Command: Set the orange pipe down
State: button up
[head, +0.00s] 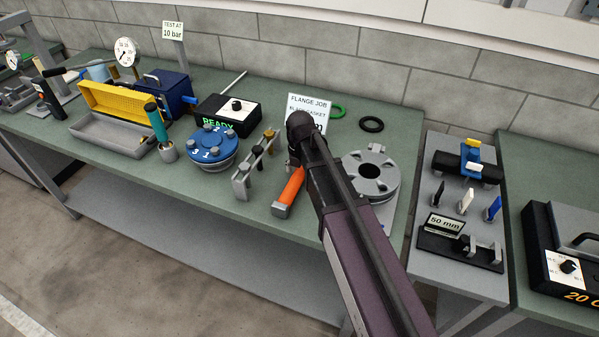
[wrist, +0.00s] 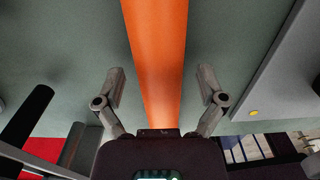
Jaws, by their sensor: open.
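The orange pipe (head: 291,188) is at the middle of the green bench, its near end at a small grey block (head: 282,210). My arm hides its far end in the head view. In the wrist view the orange pipe (wrist: 158,50) runs up the middle of the picture. My gripper (wrist: 161,86) is open, with one finger on each side of the pipe and a visible gap on both sides. I cannot tell whether the pipe rests fully on the bench.
A grey clamp stand (head: 255,165) is close to the pipe's left. A grey flange (head: 386,167) stands right of my arm. A blue numbered carousel (head: 210,160) and a READY box (head: 240,112) stand further left. A sign (head: 307,104) stands behind.

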aim_at(373, 185)
notch_tip(373, 185, up, 12)
jog(key=p, duration=1.2)
jog(key=shift+s+d, duration=0.1)
dwell(0.8)
jog(key=s+d+m, duration=0.3)
jog(key=d+m, duration=0.2)
jog(key=m, duration=0.4)
jog(key=s+d+m, duration=0.4)
jog(key=d+m, duration=0.2)
jog(key=m, duration=0.3)
jog(key=s+d+m, duration=0.4)
jog(key=d+m, duration=0.1)
jog(key=m, duration=0.4)
jog(key=shift+s+d, duration=0.1)
jog(key=shift+d, duration=0.3)
jog(key=m, duration=0.1)
jog(key=s+d+m, duration=0.1)
jog(key=m, duration=0.1)
jog(key=s+d+m, duration=0.1)
jog(key=m, duration=0.1)
jog(key=shift+r, duration=0.15)
